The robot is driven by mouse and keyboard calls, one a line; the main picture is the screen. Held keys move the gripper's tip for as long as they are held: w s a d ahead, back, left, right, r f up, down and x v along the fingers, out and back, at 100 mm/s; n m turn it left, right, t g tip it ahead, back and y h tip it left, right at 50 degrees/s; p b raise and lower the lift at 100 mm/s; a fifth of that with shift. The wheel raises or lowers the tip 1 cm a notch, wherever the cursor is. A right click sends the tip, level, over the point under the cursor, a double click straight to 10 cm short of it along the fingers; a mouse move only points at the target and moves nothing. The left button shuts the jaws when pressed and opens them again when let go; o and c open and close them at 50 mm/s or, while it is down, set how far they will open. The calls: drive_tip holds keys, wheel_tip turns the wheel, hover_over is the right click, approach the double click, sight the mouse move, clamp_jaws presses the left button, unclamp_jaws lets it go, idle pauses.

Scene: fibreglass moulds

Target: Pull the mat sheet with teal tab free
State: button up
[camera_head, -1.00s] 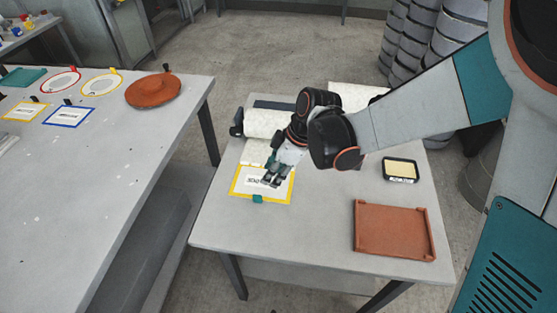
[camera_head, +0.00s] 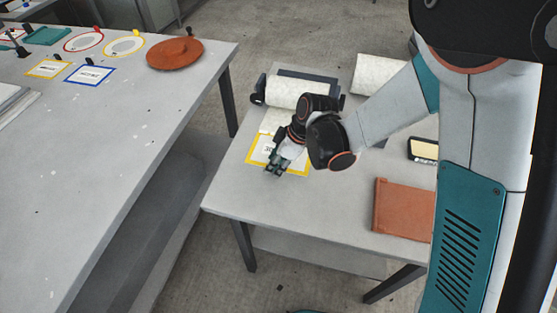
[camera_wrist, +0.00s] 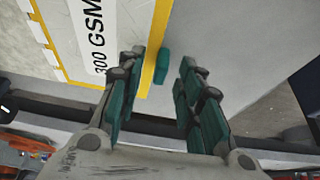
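A teal tab (camera_wrist: 162,68) sticks out from the yellow edge of the white mat sheet (camera_wrist: 95,25), which is printed "300 GSM". In the head view the yellow-bordered sheet (camera_head: 303,170) lies flat on the near table, in front of a white mat roll (camera_head: 297,92). My gripper (camera_head: 273,168) is low over the sheet's front edge and covers the tab in the head view. In the wrist view my gripper (camera_wrist: 162,57) is open. The tab shows in the gap between its teal-padded fingers, nearer the left finger. No contact with the tab is visible.
A rust-coloured tray (camera_head: 403,210) and a small dark-rimmed pad (camera_head: 424,149) are on the table's right. Another white roll (camera_head: 378,73) stands behind. The left table (camera_head: 120,130) holds framed cards and a rust-coloured disc (camera_head: 174,53). The table's front left is clear.

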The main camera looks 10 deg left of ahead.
clamp_jaws()
drive_tip(key=shift+s, duration=0.45)
drive_tip(key=shift+s+a+b, duration=0.15)
drive_tip(key=shift+s+b, duration=0.15)
drive_tip(key=shift+s, duration=1.05)
drive_tip(key=shift+s+a+b, duration=0.1)
drive_tip(key=shift+s+b, duration=0.15)
drive_tip(key=shift+s, duration=1.45)
drive_tip(key=shift+s+a, duration=0.15)
drive_tip(key=shift+s, duration=1.4)
